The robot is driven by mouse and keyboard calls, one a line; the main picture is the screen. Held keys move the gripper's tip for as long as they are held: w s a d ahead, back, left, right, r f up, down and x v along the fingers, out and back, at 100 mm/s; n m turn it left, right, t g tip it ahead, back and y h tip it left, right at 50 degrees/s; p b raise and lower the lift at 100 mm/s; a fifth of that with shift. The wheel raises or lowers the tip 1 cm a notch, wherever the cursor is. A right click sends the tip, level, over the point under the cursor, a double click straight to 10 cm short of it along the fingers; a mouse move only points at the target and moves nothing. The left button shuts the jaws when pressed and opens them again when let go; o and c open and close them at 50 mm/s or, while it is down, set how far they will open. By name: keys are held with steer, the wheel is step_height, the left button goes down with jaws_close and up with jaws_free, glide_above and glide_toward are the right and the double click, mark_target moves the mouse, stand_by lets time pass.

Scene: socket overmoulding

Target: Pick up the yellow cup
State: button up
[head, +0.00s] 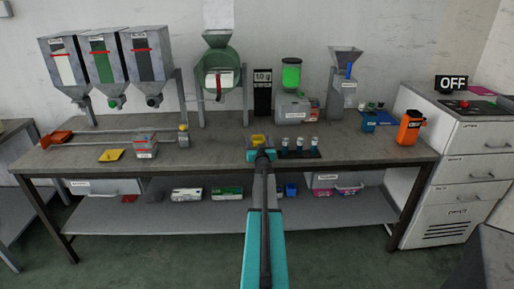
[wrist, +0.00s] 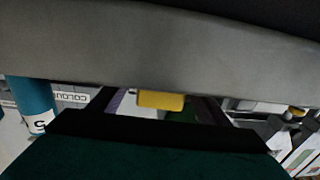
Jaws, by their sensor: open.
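The yellow cup (head: 258,140) is on the bench near its middle in the head view, just beyond my gripper (head: 262,153). My arm and gripper hide its lower part. In the wrist view, a yellow block-like shape, apparently the cup (wrist: 161,100), shows between the two dark fingers of my gripper (wrist: 158,97). A wide grey surface cuts off its upper side in that view. My gripper is open, with a finger on each side of the yellow shape in the picture. I cannot tell whether the fingers touch it.
Several blue vials (head: 300,146) stand in a black rack close to the right of my gripper on the workbench (head: 215,150). A yellow tray (head: 111,155) and a grey-red box (head: 146,146) lie left. An orange container (head: 410,128) stands at the right end.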

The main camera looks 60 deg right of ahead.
steer(key=c, duration=1.2)
steer(key=shift+o, duration=0.2)
steer(key=shift+r, duration=0.15)
steer(key=shift+r, duration=0.6)
step_height(320, 180, up, 2)
steer(key=shift+r, duration=0.1)
steer(key=s+a+r+b, duration=0.1)
steer(key=s+a+b, duration=0.2)
steer(key=a, duration=1.2)
steer(key=shift+s+r, duration=0.2)
steer(key=shift+s, duration=0.9)
steer(key=shift+a, duration=0.1)
